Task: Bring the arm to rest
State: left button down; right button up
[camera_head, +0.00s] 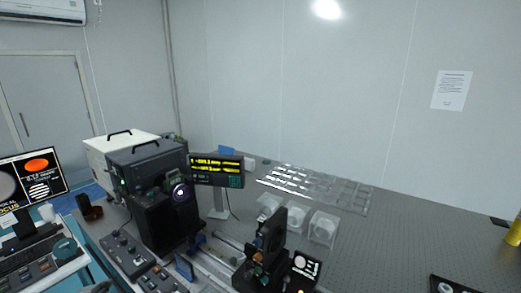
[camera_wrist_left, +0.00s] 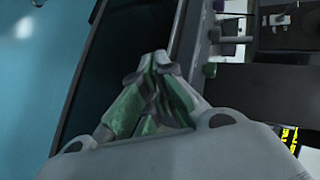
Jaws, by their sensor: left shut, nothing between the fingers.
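My left gripper (camera_wrist_left: 156,68) shows large in the left wrist view, its green and grey fingers together at the tips. It is shut and empty. Behind the fingers are a long dark panel (camera_wrist_left: 110,50) and a blue surface (camera_wrist_left: 50,85); I cannot tell how far off they are. In the head view, only a small grey part at the bottom left edge may belong to my left arm. My right gripper is in neither view.
A dark optical instrument (camera_head: 150,210) stands on the grey optical table (camera_head: 410,240), beside a display with yellow text (camera_head: 217,170). A black mount (camera_head: 270,240) stands at the front. Clear trays (camera_head: 315,190) lie behind. A monitor (camera_head: 35,180) stands at left. The table's right side is mostly clear.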

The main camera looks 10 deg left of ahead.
pick_arm(q)
jog(key=s+d+f+n+g, duration=0.2)
jog(key=s+d+f+n, duration=0.15)
jog(key=s+f, duration=0.55)
jog(key=s+d+f+n+g+b, duration=0.15)
jog(key=s+d+f, duration=0.25)
jog(key=s+f, duration=0.5)
jog(key=s+d+f+n+g, duration=0.35)
jog(key=s+f, duration=0.25)
jog(key=f, duration=0.6)
jog(key=s+d+f+g+h, duration=0.1)
jog(key=s+d+f, duration=0.3)
jog(key=s+d, duration=0.4)
jog(key=s+d+f+n+g+h+b, duration=0.1)
jog(key=s+d+f+h, duration=0.1)
jog(key=s+d+f, duration=0.3)
jog(key=s+d+f+g+h+b, duration=0.1)
jog(key=s+d+f, duration=0.4)
jog(key=s+d, duration=0.7)
jog(key=d, duration=0.8)
jog(key=shift+s+d+f+n+h, duration=0.15)
jog(key=shift+s+d+n+h, duration=0.15)
jog(key=shift+d+n, duration=0.1)
